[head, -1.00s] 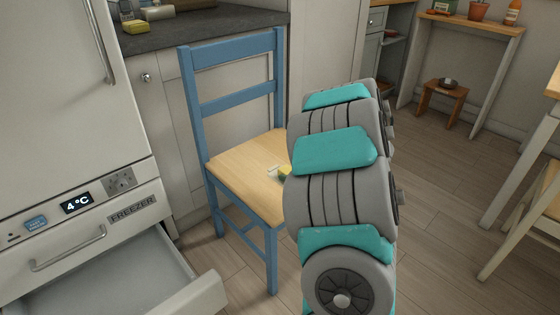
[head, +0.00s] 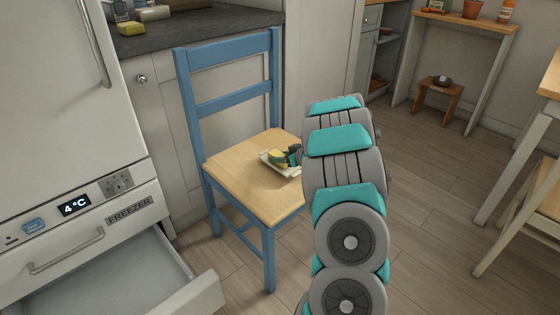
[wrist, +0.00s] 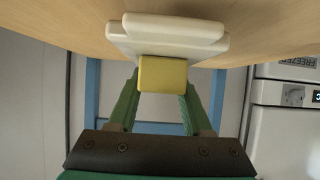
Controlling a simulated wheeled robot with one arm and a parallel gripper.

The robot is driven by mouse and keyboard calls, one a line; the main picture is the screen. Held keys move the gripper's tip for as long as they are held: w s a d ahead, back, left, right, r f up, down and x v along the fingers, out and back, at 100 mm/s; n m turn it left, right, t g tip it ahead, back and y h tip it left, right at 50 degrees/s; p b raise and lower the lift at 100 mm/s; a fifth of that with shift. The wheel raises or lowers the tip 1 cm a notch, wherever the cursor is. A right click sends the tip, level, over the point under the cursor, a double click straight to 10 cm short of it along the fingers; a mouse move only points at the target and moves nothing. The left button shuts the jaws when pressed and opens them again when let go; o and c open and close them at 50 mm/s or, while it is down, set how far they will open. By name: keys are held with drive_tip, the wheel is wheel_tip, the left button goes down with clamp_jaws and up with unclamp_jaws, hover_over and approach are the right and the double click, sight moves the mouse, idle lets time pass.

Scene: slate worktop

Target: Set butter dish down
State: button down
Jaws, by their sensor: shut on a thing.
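The butter dish (head: 268,163) is a white dish with a yellow block on it, at the chair seat's right side in the head view. The wrist view shows its white stepped body (wrist: 168,32) against the wooden seat, with the yellow block (wrist: 163,75) nearest me. My gripper (wrist: 161,84) has its green fingers on both sides of the yellow block and is shut on the dish. In the head view my dark green gripper (head: 294,153) is at the dish's right side, partly hidden by my arm. I cannot tell if the dish touches the seat.
The blue chair (head: 186,110) has a wooden seat (head: 240,180), bare on its left and front. The freezer drawer (head: 120,285) is open at lower left. A dark worktop (head: 200,32) behind holds several items. A small stool (head: 438,97) stands at the back right.

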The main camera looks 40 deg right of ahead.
drive_tip(key=shift+f, duration=0.85)
drive_tip(key=shift+r, duration=0.1)
drive_tip(key=shift+c, duration=1.6)
unclamp_jaws()
